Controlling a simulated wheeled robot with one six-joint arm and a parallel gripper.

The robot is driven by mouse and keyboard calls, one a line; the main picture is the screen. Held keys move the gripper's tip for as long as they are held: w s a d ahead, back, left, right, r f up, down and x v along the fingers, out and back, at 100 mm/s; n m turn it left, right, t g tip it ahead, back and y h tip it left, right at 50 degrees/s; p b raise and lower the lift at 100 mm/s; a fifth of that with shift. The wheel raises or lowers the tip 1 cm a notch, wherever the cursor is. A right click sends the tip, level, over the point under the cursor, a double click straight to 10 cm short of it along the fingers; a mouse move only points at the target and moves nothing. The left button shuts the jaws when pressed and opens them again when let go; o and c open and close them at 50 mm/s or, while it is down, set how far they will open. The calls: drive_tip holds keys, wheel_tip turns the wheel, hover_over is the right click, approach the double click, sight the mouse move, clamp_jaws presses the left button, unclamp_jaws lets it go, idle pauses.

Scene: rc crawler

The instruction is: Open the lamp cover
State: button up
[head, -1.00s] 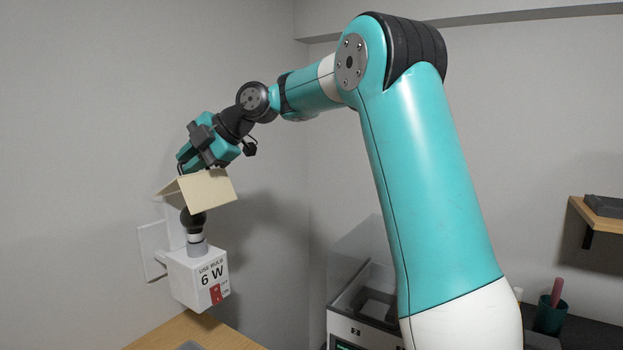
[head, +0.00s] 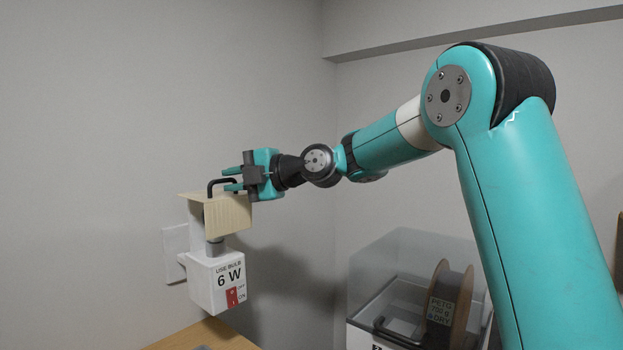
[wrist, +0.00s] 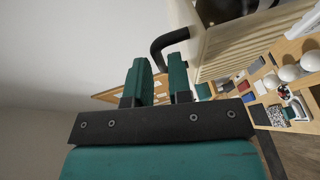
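The beige lamp cover (head: 228,212) sits on the white lamp box (head: 214,283), which is marked "6 W" and has a red switch. Its front panel hangs down and hides the bulb; only a grey socket (head: 214,248) shows below it. A black handle (head: 211,187) stands on the cover's top; it also shows in the wrist view (wrist: 165,42). My gripper (head: 232,179) lies nearly level at the handle, coming from the right. In the wrist view my gripper's fingers (wrist: 160,78) are apart. The handle is at their gap; I cannot tell whether they touch it.
A grey wall stands close behind the lamp, with a white wall plate (head: 174,243). A wooden surface (head: 203,336) lies below. A clear-lidded box (head: 385,262) with a filament spool (head: 449,308) stands to the right. In the wrist view, several items lie on a table (wrist: 290,50).

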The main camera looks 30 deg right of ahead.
drive_tip(key=b+v, duration=0.5)
drive_tip(key=v, duration=0.9)
drive_tip(key=shift+s+d+b, duration=0.25)
drive_tip(key=shift+b, duration=0.15)
drive_tip(key=shift+f, duration=0.1)
